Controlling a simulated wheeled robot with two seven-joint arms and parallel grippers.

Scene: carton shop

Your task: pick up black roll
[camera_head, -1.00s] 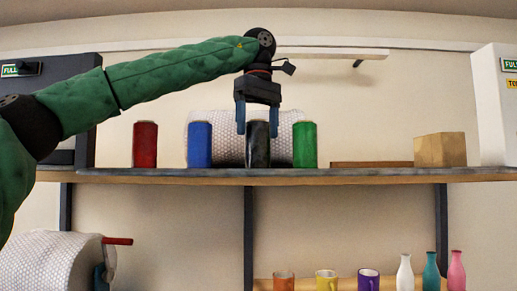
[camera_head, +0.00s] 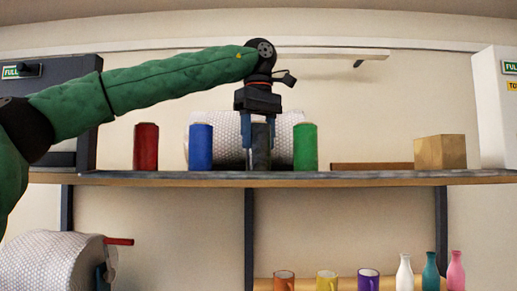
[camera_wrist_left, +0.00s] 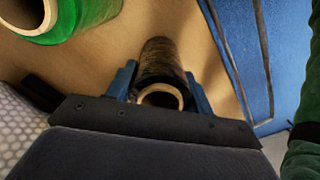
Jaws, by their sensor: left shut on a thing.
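The black roll (camera_head: 261,147) stands upright on the upper shelf between the blue roll (camera_head: 200,146) and the green roll (camera_head: 305,147). My left gripper (camera_head: 259,146) points down at it from above, with its blue fingers on either side. In the left wrist view the black roll (camera_wrist_left: 160,65) sits between the two fingers (camera_wrist_left: 161,88), its pale core end facing the camera. The left gripper is shut on it. I cannot tell whether the roll is clear of the shelf. My right gripper is not in view.
A red roll (camera_head: 146,147) stands at the left on the shelf (camera_head: 380,178). A large bubble-wrap roll (camera_head: 228,126) lies behind the rolls. A cardboard box (camera_head: 440,151) stands at the right. Mugs and bottles (camera_head: 404,272) stand on a lower shelf.

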